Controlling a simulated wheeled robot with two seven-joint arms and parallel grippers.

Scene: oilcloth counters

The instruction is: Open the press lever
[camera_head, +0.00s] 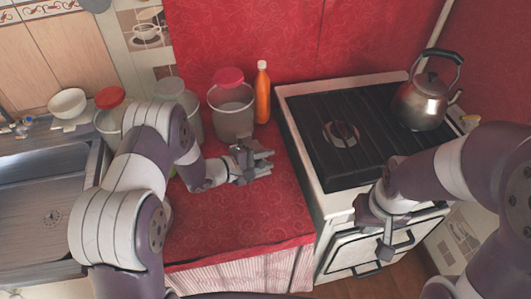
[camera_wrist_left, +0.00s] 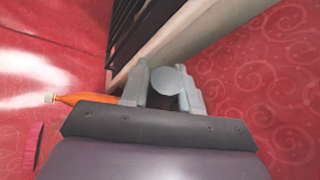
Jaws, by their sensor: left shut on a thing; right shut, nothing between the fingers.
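My left gripper (camera_head: 256,163) is low over the right part of the red counter, near the stove. In the left wrist view the left gripper's two grey fingers (camera_wrist_left: 174,90) are closed around a grey round-ended piece (camera_wrist_left: 170,80), which looks like the press lever. The rest of the press is hidden by the gripper and arm, so I cannot tell the lever's angle. My right gripper (camera_head: 386,246) is shut and empty in front of the stove, away from the counter.
The stove (camera_head: 298,150) with a kettle (camera_head: 422,102) stands right of the red counter (camera_head: 235,220). Behind the gripper are an orange bottle (camera_head: 262,95) and lidded jars (camera_head: 232,115). A sink (camera_head: 50,200) is at left. The counter's front is clear.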

